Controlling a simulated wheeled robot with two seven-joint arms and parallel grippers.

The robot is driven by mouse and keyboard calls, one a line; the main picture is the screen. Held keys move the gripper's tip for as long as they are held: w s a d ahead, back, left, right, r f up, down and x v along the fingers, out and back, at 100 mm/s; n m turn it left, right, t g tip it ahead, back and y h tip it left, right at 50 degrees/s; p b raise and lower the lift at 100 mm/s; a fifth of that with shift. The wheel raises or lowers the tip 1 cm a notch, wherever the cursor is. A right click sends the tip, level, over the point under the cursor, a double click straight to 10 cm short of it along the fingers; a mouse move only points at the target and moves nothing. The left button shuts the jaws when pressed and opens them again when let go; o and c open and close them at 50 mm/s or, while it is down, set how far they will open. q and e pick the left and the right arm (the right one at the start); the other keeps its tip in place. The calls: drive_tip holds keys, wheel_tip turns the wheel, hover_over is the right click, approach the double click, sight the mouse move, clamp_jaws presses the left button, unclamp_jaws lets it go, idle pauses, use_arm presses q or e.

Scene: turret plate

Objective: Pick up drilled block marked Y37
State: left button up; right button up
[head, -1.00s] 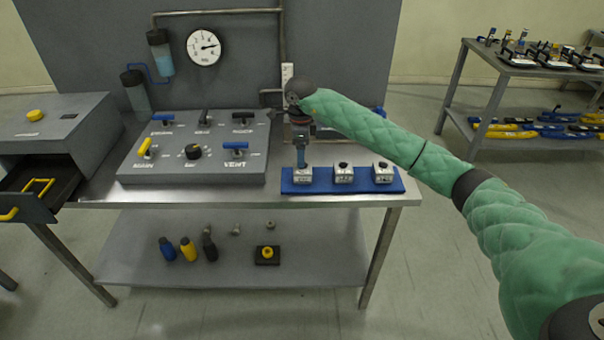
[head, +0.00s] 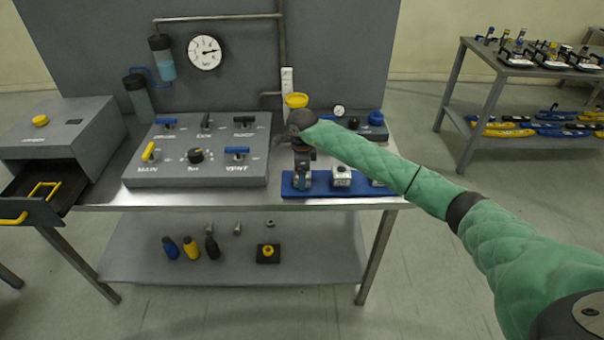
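A blue tray (head: 322,192) lies at the front right of the steel table and bears a row of drilled grey-white blocks. My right gripper (head: 302,183) points down at the left block (head: 303,187) and mostly covers it. Whether its fingers are open or closed on this block is too small to tell. The middle block (head: 342,177) stands clear, with a dark hole on top. Markings on the blocks are too small to read, so I cannot tell which is Y37. My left gripper is not in view.
A grey valve panel (head: 200,180) with levers stands left of the tray. A yellow funnel-like cup (head: 296,100) is behind my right wrist. A grey cabinet (head: 60,125) with an open drawer is at the left. Handles lie on the lower shelf (head: 320,260).

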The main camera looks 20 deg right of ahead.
drive_tip(key=shift+f, duration=0.3)
drive_tip(key=c, duration=1.3)
drive_tip(key=shift+c, duration=0.2)
drive_tip(key=shift+r, duration=0.1)
